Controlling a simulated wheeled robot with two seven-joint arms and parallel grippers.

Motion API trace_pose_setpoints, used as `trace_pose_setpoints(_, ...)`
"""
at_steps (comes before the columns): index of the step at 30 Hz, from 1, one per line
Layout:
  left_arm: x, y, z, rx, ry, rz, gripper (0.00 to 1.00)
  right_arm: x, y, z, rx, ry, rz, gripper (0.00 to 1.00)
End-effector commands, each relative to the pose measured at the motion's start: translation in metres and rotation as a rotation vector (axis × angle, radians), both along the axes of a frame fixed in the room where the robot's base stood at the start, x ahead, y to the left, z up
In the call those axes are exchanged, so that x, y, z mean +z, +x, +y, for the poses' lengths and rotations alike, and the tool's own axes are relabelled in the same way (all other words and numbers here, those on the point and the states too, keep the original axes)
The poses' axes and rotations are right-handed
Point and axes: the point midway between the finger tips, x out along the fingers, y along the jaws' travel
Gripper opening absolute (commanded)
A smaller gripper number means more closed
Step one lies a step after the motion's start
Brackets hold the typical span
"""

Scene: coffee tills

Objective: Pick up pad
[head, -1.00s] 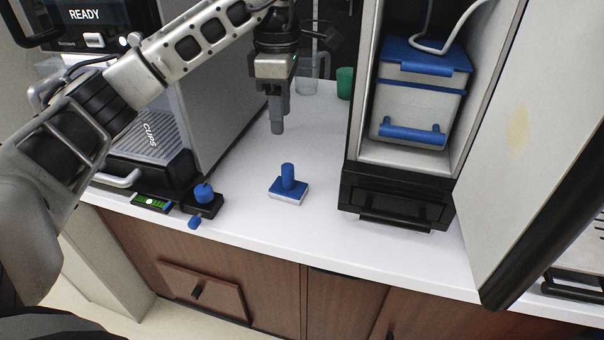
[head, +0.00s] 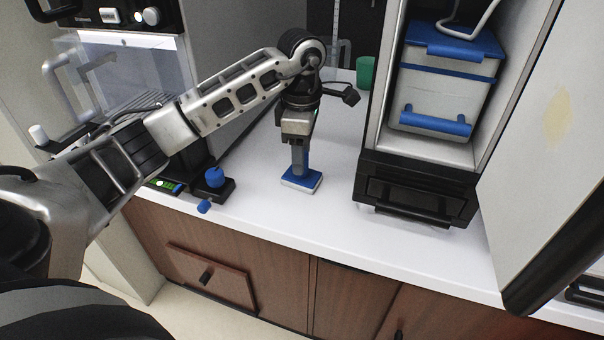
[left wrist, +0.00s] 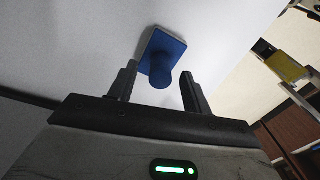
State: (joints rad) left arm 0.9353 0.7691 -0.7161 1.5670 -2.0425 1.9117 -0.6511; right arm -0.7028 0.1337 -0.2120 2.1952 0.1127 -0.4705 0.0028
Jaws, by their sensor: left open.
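The pad (head: 301,182) is a small block with a blue top, a pale bottom layer and an upright blue handle. It lies flat on the white counter in the head view. My left gripper (head: 300,168) points down right over it and partly hides the handle. In the left wrist view the pad's blue plate and round handle (left wrist: 160,76) show between the two open fingertips of my left gripper (left wrist: 158,82). There is a gap to the finger on the right; the left finger is closer. My right gripper is not in view.
A black stand with a blue knob (head: 214,177) and a small blue piece (head: 204,206) are left of the pad. A green cup (head: 365,72) is behind. The counter in front is clear.

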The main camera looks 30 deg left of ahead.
Motion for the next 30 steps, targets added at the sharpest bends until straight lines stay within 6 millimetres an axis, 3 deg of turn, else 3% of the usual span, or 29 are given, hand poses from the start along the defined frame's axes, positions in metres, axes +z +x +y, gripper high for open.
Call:
trace_pose_setpoints(6, -0.026, -0.001, 0.000, -0.001, -0.001, 0.002, 0.49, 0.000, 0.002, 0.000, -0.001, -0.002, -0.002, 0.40)
trace_pose_setpoints(13, -0.028, -0.001, 0.000, -0.001, 0.000, 0.000, 0.49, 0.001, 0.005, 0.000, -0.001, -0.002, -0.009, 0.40)
trace_pose_setpoints(14, -0.028, -0.001, 0.000, -0.001, 0.000, 0.000, 0.46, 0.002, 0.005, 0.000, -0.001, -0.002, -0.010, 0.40)
trace_pose_setpoints(19, -0.028, -0.001, 0.000, -0.001, 0.000, 0.000, 0.00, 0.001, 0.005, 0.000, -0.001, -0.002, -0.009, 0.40)
trace_pose_setpoints(30, -0.025, -0.001, 0.000, -0.001, 0.000, -0.001, 0.00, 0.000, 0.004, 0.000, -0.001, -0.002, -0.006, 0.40)
